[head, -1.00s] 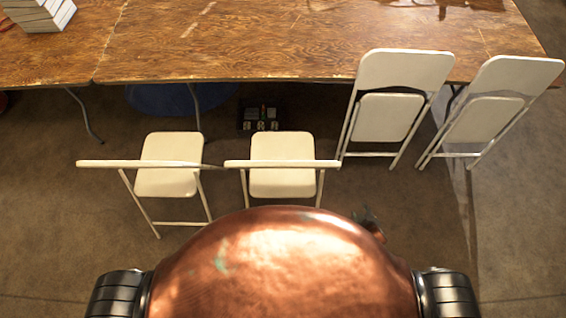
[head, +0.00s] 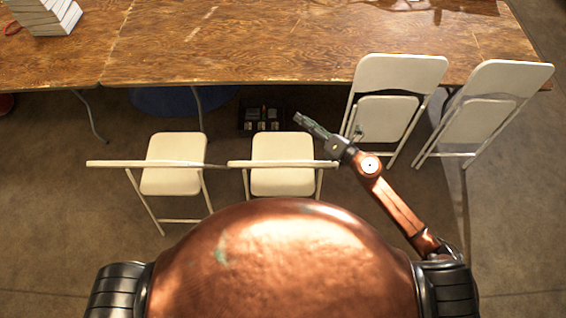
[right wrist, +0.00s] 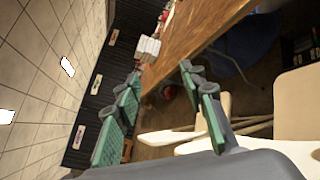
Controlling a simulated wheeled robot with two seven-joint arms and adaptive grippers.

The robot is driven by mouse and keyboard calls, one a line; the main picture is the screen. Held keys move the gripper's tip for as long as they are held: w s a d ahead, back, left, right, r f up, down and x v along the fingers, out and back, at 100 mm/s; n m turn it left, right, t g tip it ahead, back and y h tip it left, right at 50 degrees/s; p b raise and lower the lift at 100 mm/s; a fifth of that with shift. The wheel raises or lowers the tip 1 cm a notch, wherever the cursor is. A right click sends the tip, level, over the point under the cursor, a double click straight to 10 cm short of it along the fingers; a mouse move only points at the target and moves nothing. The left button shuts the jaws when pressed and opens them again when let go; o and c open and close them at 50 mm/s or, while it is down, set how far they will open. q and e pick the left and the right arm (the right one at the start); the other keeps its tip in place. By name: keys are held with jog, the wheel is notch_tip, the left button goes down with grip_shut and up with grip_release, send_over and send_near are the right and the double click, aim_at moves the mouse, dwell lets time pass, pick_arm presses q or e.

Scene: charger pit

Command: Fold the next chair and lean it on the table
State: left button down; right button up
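Two cream chairs stand unfolded in front of the wooden table (head: 300,45): the left chair (head: 172,178) and the right chair (head: 280,180). Two folded chairs, one (head: 401,72) nearer the middle and one (head: 507,76) farther right, lean on the table's front edge. My right gripper (head: 303,121) is above and beside the far right corner of the right unfolded chair, with no contact visible. In the right wrist view its green-padded fingers (right wrist: 163,85) are spread and empty, and cream chair parts (right wrist: 296,100) show at the right. My left gripper is out of view.
A stack of white books (head: 45,15) sits on the table's left end. A dark box (head: 262,115) with small items and a blue round thing (head: 165,100) are under the table. Floor left of the chairs is clear.

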jog(key=s+a+r+n+g+y, duration=0.1)
jog(key=s+a+r+n+g, duration=0.1)
jog(key=s+a+n+g, duration=0.4)
jog(key=n+g+h+p, duration=0.2)
jog(key=n+h, duration=0.4)
jog(key=n, duration=0.9)
send_near(287, 164)
jog(key=b+x, duration=0.6)
jog(key=x, duration=0.5)
jog(key=shift+a+f, duration=0.1)
jog(key=shift+f, duration=0.3)
jog(key=shift+w+a+f+b, duration=0.3)
jog(key=shift+a+f+b, duration=0.2)
jog(key=shift+b, duration=0.15)
jog(key=shift+r, duration=0.1)
grip_shut()
